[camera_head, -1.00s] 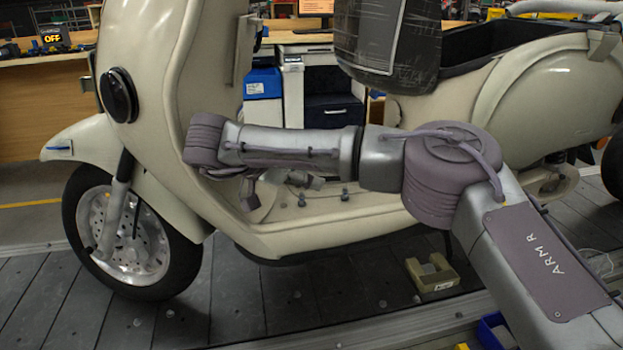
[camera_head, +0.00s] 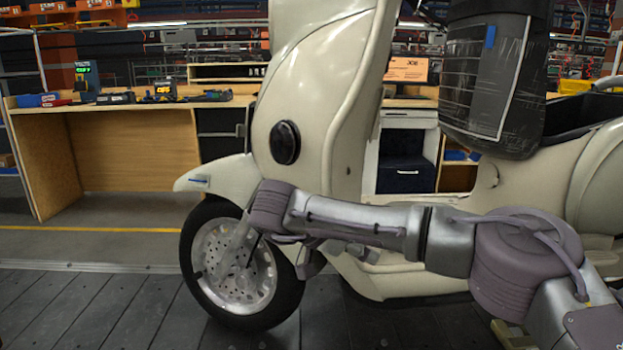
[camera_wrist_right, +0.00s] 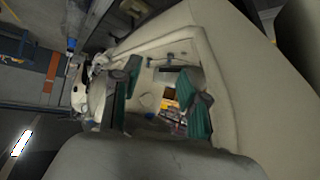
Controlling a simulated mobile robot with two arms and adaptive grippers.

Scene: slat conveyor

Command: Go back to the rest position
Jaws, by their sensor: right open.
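My right arm reaches across the head view from the lower right. My right gripper (camera_head: 312,264) is partly hidden below its wrist link, in front of the cream scooter (camera_head: 322,110) and close behind its front wheel (camera_head: 235,262) in the picture. In the right wrist view the two teal-padded fingers of the right gripper (camera_wrist_right: 158,98) stand apart, with nothing held between them. I cannot tell whether the gripper touches the scooter. My left gripper is not in view.
The scooter stands on the dark slat conveyor (camera_head: 100,310) and fills the right side. A wooden workbench (camera_head: 130,150) with devices stands behind. The slats at lower left are clear.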

